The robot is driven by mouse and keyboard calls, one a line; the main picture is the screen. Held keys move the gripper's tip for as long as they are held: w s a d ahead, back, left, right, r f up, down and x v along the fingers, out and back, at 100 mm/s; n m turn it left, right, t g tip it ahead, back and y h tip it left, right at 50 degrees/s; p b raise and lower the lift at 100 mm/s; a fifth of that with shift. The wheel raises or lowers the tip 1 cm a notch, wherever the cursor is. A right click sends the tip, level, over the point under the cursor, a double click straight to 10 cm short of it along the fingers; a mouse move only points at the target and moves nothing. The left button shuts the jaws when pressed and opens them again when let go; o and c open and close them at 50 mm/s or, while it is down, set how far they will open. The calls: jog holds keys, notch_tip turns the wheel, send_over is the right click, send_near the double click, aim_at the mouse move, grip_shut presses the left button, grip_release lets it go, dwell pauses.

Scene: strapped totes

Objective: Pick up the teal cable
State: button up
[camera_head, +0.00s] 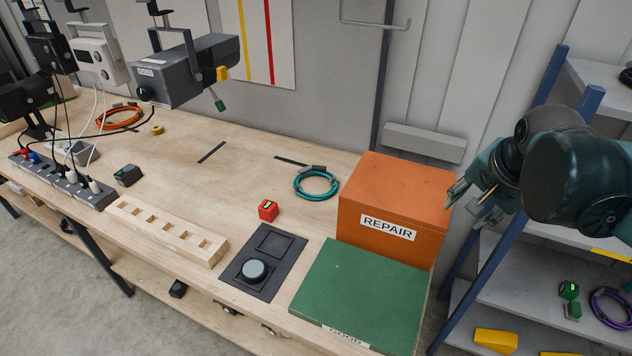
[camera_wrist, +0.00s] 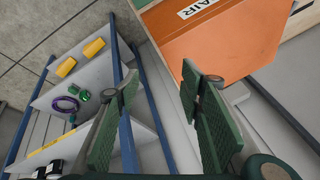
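The teal cable (camera_head: 316,186) lies coiled on the wooden workbench, just left of the orange REPAIR box, in the head view. A dark clip or tie sits at its top. It does not show in the wrist view. My gripper (camera_head: 468,202) is in the air to the right of the REPAIR box, well apart from the cable. In the wrist view my gripper (camera_wrist: 160,112) has its two green-padded fingers spread wide with nothing between them.
The orange REPAIR box (camera_head: 394,199) stands between my gripper and the cable; it also shows in the wrist view (camera_wrist: 215,45). A green GOOD box (camera_head: 361,292), a black pad with a round knob (camera_head: 254,270) and a red cube (camera_head: 268,210) are near. A blue-posted shelf (camera_head: 505,285) stands right.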

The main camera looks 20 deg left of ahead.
jog(key=w+a+m+g+p, duration=0.1)
jog(key=w+a+m, duration=0.1)
jog(key=w+a, duration=0.3)
jog(key=w+a+f+m+p, duration=0.1)
jog(key=w+a, duration=0.3)
jog(key=a, duration=0.9)
jog(key=w+a+f+m+g+p, duration=0.1)
jog(key=w+a+m+p, duration=0.2)
jog(key=a, duration=0.6)
jog(key=shift+w+m+g, duration=0.3)
jog(key=shift+w, duration=1)
jog(key=w+a+f+m+p, duration=0.2)
jog(key=a+f, duration=0.2)
jog(key=a, duration=0.6)
jog(key=m+g+h+p, duration=0.1)
jog(key=m+g+p, duration=0.1)
jog(key=p, duration=0.2)
send_over(311, 192)
jog(key=f, duration=0.9)
jog(key=shift+d+f, duration=0.25)
jog(key=shift+f, duration=0.15)
jog(key=shift+a+f, duration=0.2)
jog(key=shift+f, duration=0.15)
jog(key=shift+s+f, duration=0.1)
jog(key=shift+f, duration=1.2)
